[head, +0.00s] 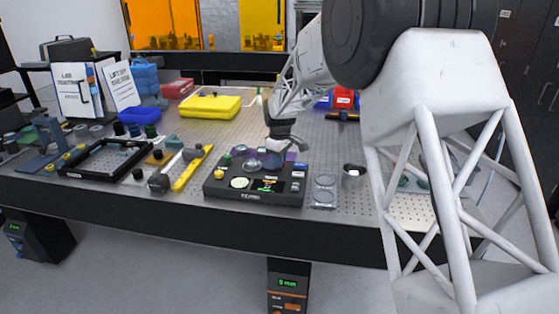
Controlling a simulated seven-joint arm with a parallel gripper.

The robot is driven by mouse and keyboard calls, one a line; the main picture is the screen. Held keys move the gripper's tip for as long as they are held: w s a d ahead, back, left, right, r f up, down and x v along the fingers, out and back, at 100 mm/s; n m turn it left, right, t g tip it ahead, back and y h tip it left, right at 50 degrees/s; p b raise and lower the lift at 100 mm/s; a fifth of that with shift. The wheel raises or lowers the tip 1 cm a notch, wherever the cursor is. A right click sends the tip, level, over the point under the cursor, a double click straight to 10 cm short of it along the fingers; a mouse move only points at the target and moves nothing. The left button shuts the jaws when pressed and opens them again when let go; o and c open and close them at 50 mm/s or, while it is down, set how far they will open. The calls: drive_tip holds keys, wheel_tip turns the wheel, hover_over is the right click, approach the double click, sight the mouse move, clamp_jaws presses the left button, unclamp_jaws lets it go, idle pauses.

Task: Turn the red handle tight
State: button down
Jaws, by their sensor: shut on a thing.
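The black instrument box (228,193) stands near the front edge of the perforated table. It has a round pale dial, a small lit display and domed knobs on top. My gripper (283,149) reaches down to the box's back right part, beside the domed knobs. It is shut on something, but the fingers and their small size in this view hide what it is. I cannot make out a red handle; it may be hidden by my gripper. A purple piece (291,156) shows right behind the fingers.
A yellow case (209,106), red boxes (343,98) and a blue bin stand farther back. A yellow bar (193,168) and a black frame (105,160) lie left of the instrument. A clear tray (323,192) and a cup (353,176) stand right of it. The table behind is partly clear.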

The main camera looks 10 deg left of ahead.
drive_tip(key=shift+n, duration=1.7)
drive_tip(key=shift+r, duration=0.1)
drive_tip(key=c, duration=1.1)
unclamp_jaws()
drive_tip(key=shift+c, duration=0.2)
drive_tip(key=shift+r, duration=3.85)
